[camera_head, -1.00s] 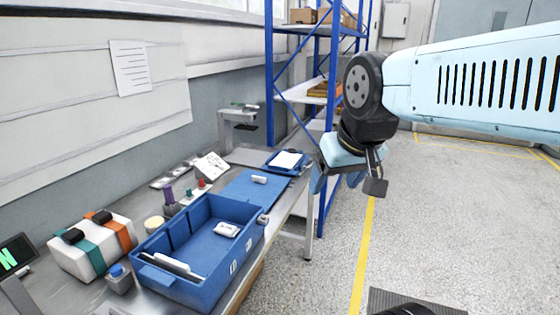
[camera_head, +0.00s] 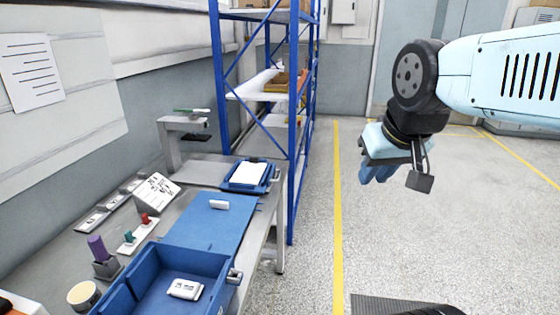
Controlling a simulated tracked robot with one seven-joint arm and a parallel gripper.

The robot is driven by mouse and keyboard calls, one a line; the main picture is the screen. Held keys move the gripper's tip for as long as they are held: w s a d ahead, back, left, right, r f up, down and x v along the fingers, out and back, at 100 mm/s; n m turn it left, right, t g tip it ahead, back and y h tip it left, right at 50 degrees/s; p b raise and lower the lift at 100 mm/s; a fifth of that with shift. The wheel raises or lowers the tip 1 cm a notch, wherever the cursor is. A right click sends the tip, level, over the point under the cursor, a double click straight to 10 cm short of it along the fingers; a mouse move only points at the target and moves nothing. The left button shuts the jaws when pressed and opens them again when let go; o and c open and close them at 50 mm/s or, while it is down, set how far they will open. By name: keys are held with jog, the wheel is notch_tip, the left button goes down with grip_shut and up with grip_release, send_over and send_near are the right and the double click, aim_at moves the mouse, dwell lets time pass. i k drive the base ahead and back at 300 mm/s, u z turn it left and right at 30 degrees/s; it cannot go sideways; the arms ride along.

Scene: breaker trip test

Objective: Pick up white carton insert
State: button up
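A flat white piece (camera_head: 249,174) lies in a small blue tray (camera_head: 231,188) at the far end of the bench. A small white block (camera_head: 219,204) sits on a blue mat (camera_head: 207,228). Another white piece with dark marks (camera_head: 186,289) lies in a large blue crate (camera_head: 150,262). I cannot tell for sure which is the carton insert; the flat piece in the tray looks most like one. My gripper (camera_head: 383,168) hangs over the floor to the right of the bench, apart from all of these. No held object shows, and its finger gap cannot be made out.
A blue-framed shelf (camera_head: 292,120) stands behind the bench end. A small stand (camera_head: 172,145), a white card (camera_head: 158,192) and a purple-topped item (camera_head: 98,250) are along the wall side. A dark mat (camera_head: 400,304) lies on the floor; the floor right of the bench is otherwise clear.

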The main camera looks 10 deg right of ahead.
aim_at(251, 173)
jog(key=z, duration=0.1)
jog(key=i, duration=1.35)
jog(key=u, duration=0.55)
jog(key=k, duration=0.9)
jog(key=u, duration=0.15)
jog(key=i, duration=0.95)
jog(key=z, duration=0.1)
